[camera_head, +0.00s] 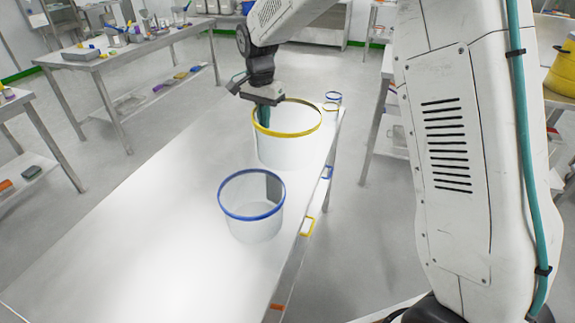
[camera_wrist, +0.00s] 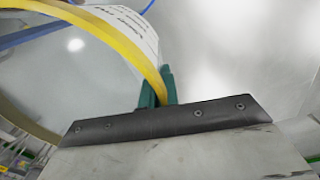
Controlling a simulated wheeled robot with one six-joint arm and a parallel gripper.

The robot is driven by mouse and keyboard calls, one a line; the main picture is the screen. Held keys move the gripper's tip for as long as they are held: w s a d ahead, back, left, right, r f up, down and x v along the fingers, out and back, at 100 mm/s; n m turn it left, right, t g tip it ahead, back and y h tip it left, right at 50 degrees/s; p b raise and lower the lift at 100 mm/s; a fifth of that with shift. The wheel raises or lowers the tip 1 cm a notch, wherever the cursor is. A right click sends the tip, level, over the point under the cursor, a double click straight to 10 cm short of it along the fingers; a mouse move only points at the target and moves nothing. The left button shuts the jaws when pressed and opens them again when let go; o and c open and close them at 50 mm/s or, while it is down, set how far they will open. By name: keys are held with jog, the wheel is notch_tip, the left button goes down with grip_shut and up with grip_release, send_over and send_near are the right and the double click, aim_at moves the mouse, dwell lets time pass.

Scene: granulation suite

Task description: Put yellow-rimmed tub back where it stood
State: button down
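The yellow-rimmed tub (camera_head: 290,150) is a pale, wide tub at the right side of the long white table, toward its far end. My gripper (camera_head: 265,115) is at the tub's left rim, pointing down. In the wrist view the yellow rim (camera_wrist: 128,50) runs between the two teal fingers of my gripper (camera_wrist: 158,90), which sit close on both sides of the wall. A label with print shows on the tub's wall. I cannot tell whether the tub's base touches the table.
A blue-rimmed tub (camera_head: 252,222) stands nearer on the white table (camera_head: 130,235). The table's left and near parts are clear. A yellow container (camera_head: 562,70) stands far right.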

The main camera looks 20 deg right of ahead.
jog(key=w+f+n, duration=0.2)
jog(key=f+n, duration=0.2)
jog(key=f, duration=0.1)
jog(key=w+d+f+n, duration=0.1)
jog(key=w+f+n, duration=0.1)
jog(key=f+n, duration=0.2)
jog(key=w+d+f+n, duration=0.1)
jog(key=w+f+n, duration=0.2)
jog(key=f+n, duration=0.2)
notch_tip(320, 180, down, 3)
jog(key=shift+d+r, duration=0.1)
jog(key=shift+d, duration=0.05)
jog(key=c, duration=1.7)
grip_release()
